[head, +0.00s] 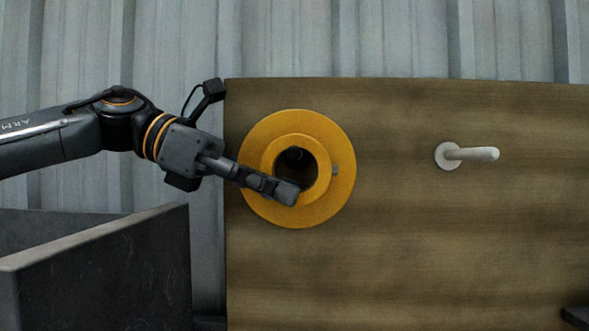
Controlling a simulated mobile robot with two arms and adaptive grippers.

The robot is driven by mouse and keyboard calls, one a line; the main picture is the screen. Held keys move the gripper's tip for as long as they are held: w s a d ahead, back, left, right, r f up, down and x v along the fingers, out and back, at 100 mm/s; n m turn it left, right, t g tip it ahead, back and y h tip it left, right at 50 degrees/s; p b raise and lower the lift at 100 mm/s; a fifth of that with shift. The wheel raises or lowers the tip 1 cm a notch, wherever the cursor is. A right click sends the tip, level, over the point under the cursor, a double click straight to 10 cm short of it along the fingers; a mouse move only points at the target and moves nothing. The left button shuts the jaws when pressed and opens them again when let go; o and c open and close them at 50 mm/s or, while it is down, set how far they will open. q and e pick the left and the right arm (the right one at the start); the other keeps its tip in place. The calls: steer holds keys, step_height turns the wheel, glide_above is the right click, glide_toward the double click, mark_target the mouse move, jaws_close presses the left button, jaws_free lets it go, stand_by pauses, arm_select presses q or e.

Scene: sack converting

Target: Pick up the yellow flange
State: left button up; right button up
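The yellow flange (300,122) is a thick ring with a raised collar around a dark central hole. It is against the wooden board, facing me, near the board's left edge. A dark rounded shape shows inside the hole; I cannot tell what it is. My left gripper (284,191) reaches in from the left, its fingers across the lower left of the flange, with the tip at the lower edge of the hole. I see the fingers edge-on, so their gap and any contact with the flange are unclear. My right gripper is not in view.
A white peg (475,154) with a round base sticks out of the wooden board (400,260) on the right and is bare. A dark grey open-topped bin (110,275) stands at lower left, below my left arm. Corrugated metal wall (400,40) is behind. A dark object cuts into the lower right corner.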

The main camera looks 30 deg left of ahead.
arm_select(q)
jaws_close()
steer(key=shift+r, duration=0.25)
steer(key=shift+w, duration=0.1)
steer(key=shift+r+b, duration=0.45)
steer(key=shift+r, duration=0.1)
steer(key=s+d+b, duration=0.4)
steer(key=s, duration=0.3)
steer(key=s+d+b, duration=0.4)
steer(key=s+d, duration=0.1)
steer(key=s, duration=0.3)
steer(key=shift+s+d+r, duration=0.15)
steer(key=shift+s+d, duration=0.1)
